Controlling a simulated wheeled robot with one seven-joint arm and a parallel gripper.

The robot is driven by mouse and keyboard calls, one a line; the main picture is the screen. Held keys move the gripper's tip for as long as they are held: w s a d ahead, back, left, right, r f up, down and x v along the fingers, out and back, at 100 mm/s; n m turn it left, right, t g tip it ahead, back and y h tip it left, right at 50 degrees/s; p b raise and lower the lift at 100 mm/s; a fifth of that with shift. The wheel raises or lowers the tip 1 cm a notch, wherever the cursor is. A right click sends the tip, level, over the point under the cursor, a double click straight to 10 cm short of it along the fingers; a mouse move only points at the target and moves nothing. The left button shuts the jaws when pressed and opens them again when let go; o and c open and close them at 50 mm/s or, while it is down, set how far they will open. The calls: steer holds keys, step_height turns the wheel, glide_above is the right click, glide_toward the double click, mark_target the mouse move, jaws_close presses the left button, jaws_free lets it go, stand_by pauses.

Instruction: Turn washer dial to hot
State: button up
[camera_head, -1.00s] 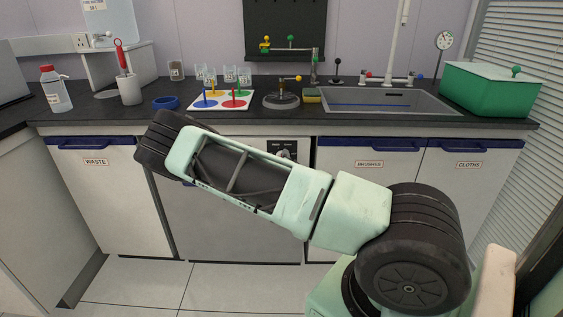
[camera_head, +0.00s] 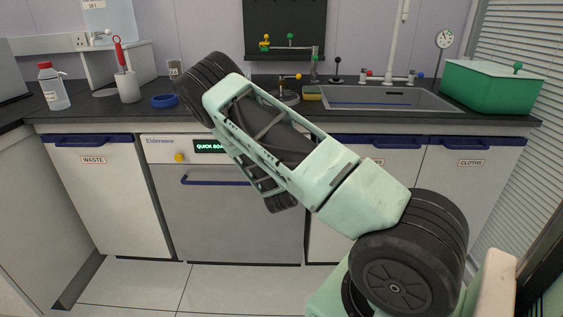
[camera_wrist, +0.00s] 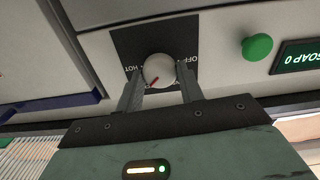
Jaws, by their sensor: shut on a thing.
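The washer dial (camera_wrist: 158,68) is a pale round knob with a red mark, set on a black plate (camera_wrist: 127,45) in the wrist view. HOT is printed left of it and OFF to its upper right; lettering below is partly covered. The red mark points to the lower left in the picture. My gripper (camera_wrist: 160,76) is shut on the dial, one finger at each side. In the head view my arm hides the dial and my gripper.
The appliance front (camera_head: 200,225) has a yellow knob (camera_head: 179,157) and blue handle. The worktop above holds a sink (camera_head: 390,98) and green box (camera_head: 492,86).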

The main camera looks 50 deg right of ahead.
steer(key=shift+f+m+b, duration=0.2)
steer(key=shift+m+b, duration=2.45)
steer(key=shift+m, duration=1.45)
steer(key=shift+a, duration=0.1)
steer(key=o, duration=1)
steer(key=shift+r, duration=0.1)
steer(key=p+v, duration=0.6)
steer(key=v, duration=1.1)
steer(key=shift+s, duration=0.25)
